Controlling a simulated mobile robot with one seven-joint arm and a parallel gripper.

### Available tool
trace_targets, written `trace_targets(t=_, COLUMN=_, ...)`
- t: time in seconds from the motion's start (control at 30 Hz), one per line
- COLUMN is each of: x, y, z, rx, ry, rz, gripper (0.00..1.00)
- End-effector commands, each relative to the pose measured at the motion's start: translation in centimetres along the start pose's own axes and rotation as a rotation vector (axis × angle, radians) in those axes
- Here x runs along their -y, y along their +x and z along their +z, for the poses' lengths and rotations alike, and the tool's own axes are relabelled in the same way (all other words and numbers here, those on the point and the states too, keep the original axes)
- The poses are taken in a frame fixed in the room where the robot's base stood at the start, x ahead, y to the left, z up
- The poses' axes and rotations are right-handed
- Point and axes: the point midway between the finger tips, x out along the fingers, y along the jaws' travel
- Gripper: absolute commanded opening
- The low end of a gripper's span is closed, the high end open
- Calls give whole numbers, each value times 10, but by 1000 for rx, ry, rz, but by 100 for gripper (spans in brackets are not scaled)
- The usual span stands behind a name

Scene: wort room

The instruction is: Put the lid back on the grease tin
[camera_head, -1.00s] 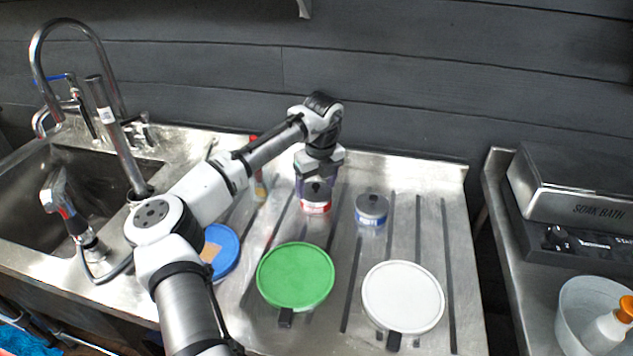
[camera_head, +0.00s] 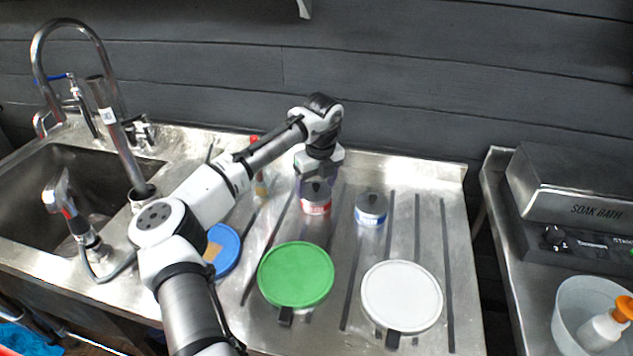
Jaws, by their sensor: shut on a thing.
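My gripper (camera_head: 318,172) points down near the back of the steel drainboard, just behind a small tin with a red band (camera_head: 315,206). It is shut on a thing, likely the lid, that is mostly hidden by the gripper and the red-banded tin. A purple patch (camera_head: 299,187) shows under the gripper behind that tin; it may be the side of another tin. The red-banded tin has a dark grey top with a knob. A similar tin with a blue band (camera_head: 371,215) stands to its right, also topped. Which tin holds grease cannot be read.
A green disc (camera_head: 296,275) and a white disc (camera_head: 402,297), each with a black tab, lie in front. A blue disc (camera_head: 222,250) lies partly behind my arm. The sink (camera_head: 90,180) is at left.

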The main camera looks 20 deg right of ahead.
Motion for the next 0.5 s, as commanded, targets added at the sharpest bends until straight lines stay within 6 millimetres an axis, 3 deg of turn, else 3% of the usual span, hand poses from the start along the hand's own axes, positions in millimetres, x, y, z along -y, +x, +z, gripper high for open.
trace_targets(t=0.27, x=0, y=0, z=0, rx=1, ry=0, rz=0, gripper=49)
trace_targets(t=0.3, x=0, y=0, z=0, rx=1, ry=0, rz=0, gripper=74)
trace_targets(t=0.5, x=0, y=0, z=0, rx=1, ry=0, rz=0, gripper=96)
